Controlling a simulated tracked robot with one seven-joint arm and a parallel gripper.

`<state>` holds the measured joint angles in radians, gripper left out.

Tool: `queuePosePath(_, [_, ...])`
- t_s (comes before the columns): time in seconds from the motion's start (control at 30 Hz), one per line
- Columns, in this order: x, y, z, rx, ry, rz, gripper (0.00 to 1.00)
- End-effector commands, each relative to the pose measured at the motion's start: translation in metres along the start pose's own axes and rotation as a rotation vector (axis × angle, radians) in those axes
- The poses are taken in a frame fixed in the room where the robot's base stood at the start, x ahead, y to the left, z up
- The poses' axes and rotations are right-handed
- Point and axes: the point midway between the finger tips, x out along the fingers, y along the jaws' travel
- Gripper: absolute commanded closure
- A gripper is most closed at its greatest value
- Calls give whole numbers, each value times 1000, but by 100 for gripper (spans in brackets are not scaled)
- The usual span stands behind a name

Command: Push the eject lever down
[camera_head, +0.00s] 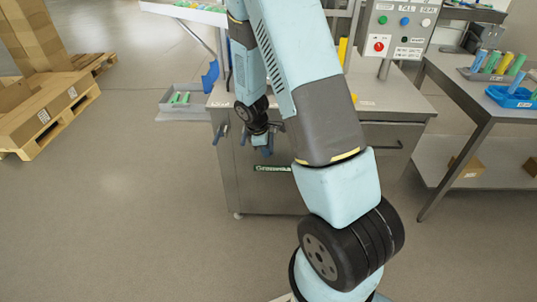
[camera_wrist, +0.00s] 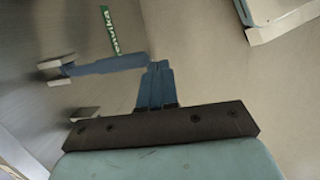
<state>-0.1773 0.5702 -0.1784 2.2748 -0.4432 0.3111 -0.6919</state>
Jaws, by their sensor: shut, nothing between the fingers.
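The blue eject lever (camera_wrist: 108,65) shows in the wrist view as a long bar reaching from a pale metal mount at the left to the tips of my gripper (camera_wrist: 155,70). My gripper's blue fingers are together with nothing between them. Their tips are at the lever's free end; I cannot tell whether they touch it. In the head view my gripper (camera_head: 264,150) points down in front of the steel cabinet (camera_head: 232,180). A short blue bar (camera_head: 219,133) shows at the cabinet's left; I cannot tell whether it is the same lever.
A green label (camera_head: 272,168) is on the cabinet front. A button panel (camera_head: 400,32) stands above it. A grey bin (camera_head: 177,103) with green items is at the left, a pallet (camera_head: 50,115) farther left. A side table (camera_head: 480,95) is at the right. The near floor is clear.

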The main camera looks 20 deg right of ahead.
Motion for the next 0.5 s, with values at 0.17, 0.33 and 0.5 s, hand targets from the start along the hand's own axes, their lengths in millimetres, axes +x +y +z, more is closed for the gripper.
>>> queuePosePath(0.17, [-26, -11, 0, 1, 2, 1, 100])
queuePosePath(0.33, [-48, -22, 0, 1, 0, 0, 100])
queuePosePath(0.5, [-65, -30, 0, 2, 0, 0, 100])
